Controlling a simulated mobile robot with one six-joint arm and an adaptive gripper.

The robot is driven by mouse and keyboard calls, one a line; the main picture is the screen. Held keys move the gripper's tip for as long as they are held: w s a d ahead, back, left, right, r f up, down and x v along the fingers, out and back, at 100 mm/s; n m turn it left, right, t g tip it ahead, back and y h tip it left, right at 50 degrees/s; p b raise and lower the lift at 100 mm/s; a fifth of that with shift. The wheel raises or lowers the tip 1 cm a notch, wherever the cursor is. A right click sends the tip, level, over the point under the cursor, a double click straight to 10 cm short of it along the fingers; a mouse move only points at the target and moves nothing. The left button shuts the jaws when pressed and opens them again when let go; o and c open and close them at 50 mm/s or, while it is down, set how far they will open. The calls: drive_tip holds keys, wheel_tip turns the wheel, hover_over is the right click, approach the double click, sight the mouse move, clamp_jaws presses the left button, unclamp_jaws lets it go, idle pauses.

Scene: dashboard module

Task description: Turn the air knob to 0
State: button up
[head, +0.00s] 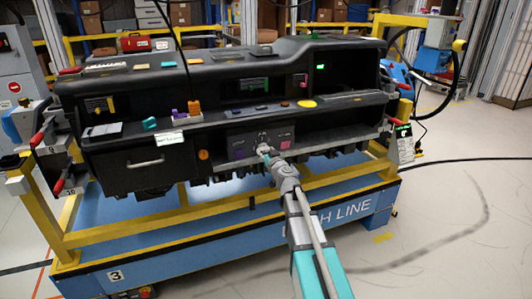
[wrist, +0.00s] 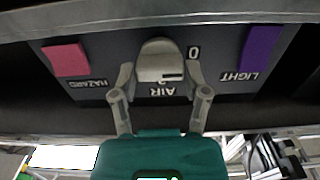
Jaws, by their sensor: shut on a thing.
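The air knob (wrist: 158,62) is a grey rounded knob on a dark panel, seen upside down in the wrist view. My gripper (wrist: 160,85) is shut on it, with one finger at each side. A short dark mark lies on the knob's face, right of its middle. The printed 0 (wrist: 194,53) is to the right of the knob. The AIR label (wrist: 161,92) is below it, and a figure beside the label is partly hidden. In the head view my gripper (head: 264,149) reaches the panel's middle and mostly hides the knob.
A pink HAZARD button (wrist: 67,59) and a purple LIGHT button (wrist: 262,47) flank the knob, clear of the fingers. A ledge (wrist: 90,18) runs close along the panel. The dashboard (head: 130,165) rests on a blue and yellow stand (head: 150,235), with small coloured parts on its shelves.

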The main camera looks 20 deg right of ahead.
idle(0.5)
drive_tip(key=o, duration=1.2)
drive_tip(key=shift+c, duration=0.2)
drive_tip(key=s+d, duration=0.1)
drive_tip(key=s, duration=1.1)
drive_tip(key=shift+d, duration=0.2)
drive_tip(key=shift+a, duration=0.1)
